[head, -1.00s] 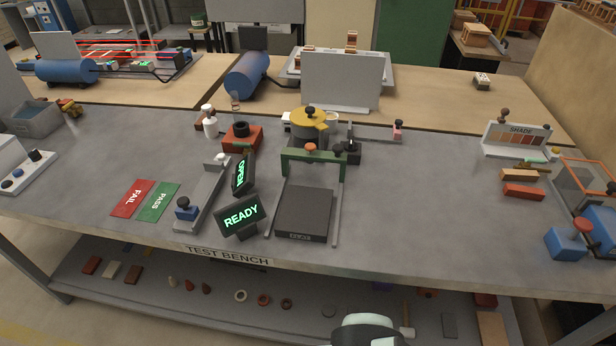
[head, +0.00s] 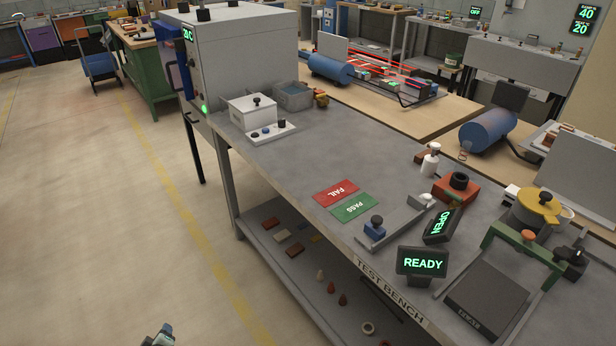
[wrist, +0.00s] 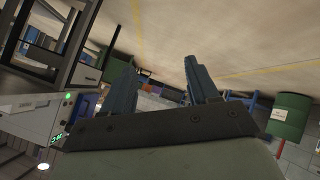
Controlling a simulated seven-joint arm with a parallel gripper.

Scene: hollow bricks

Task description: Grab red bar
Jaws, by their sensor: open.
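Two reddish-brown bars lie on the lower shelf of the test bench in the head view, one at the back (head: 271,224) and one nearer the front (head: 295,250). A pale bar (head: 282,236) lies between them. I cannot tell which of these, if any, is the task's red bar. My gripper (wrist: 160,66) is open and empty in the wrist view, with its two dark blue fingers apart. That view is tilted and shows floor and distant furniture, with no bar near the fingers. Only a small part of my arm shows at the bottom edge of the head view.
The test bench (head: 290,160) carries red FAIL (head: 336,193) and green PASS (head: 353,208) plates, a READY display (head: 422,262) and a grey oven-like cabinet (head: 245,60). Open floor (head: 110,210) lies to the left. A green drum (wrist: 289,115) shows in the wrist view.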

